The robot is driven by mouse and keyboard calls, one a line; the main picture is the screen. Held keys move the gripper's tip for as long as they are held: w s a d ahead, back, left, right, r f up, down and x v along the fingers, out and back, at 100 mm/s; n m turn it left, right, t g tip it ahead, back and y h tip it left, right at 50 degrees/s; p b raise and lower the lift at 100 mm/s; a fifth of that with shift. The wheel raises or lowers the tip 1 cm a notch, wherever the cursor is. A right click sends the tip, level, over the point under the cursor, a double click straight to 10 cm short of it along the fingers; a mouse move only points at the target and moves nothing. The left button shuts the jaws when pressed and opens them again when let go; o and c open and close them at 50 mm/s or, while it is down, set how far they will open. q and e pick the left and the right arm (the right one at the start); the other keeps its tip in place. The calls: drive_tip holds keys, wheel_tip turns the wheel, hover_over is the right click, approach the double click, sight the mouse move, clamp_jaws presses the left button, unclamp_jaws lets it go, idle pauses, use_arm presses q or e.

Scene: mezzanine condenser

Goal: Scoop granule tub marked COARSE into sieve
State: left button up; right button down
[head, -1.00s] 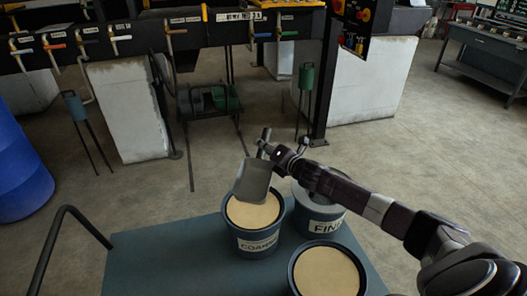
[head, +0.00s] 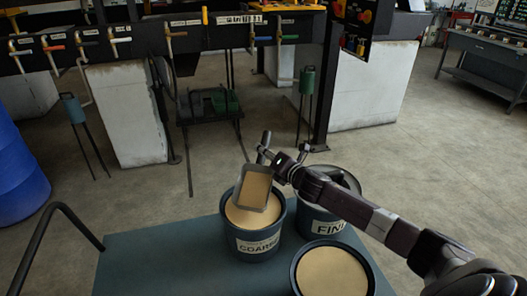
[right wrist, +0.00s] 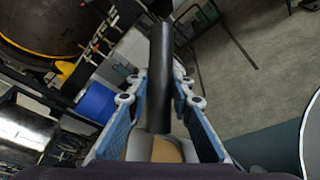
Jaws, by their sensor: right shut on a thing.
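The tub marked COARSE (head: 257,243) is dark blue, holds tan granules and stands on the blue cart top (head: 160,262). My right gripper (head: 277,160) is shut on the handle of a grey metal scoop (head: 251,208). The scoop pan is tilted over the COARSE tub and tan granules show in it; I cannot tell whether it touches the granules below. In the right wrist view the dark handle (right wrist: 160,75) stands between the two fingers (right wrist: 158,100). I cannot make out a sieve. My left gripper is out of view.
A tub marked FINE (head: 326,226) stands right of COARSE, partly behind my arm. Another granule tub (head: 298,276) is in front, its label unseen. A black rail (head: 58,217) edges the cart's left. A blue barrel (head: 20,170) and a valve bench (head: 150,47) stand beyond.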

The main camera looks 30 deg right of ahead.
drive_tip(key=shift+f+b, duration=1)
drive_tip(key=shift+f, duration=0.45)
idle(0.7)
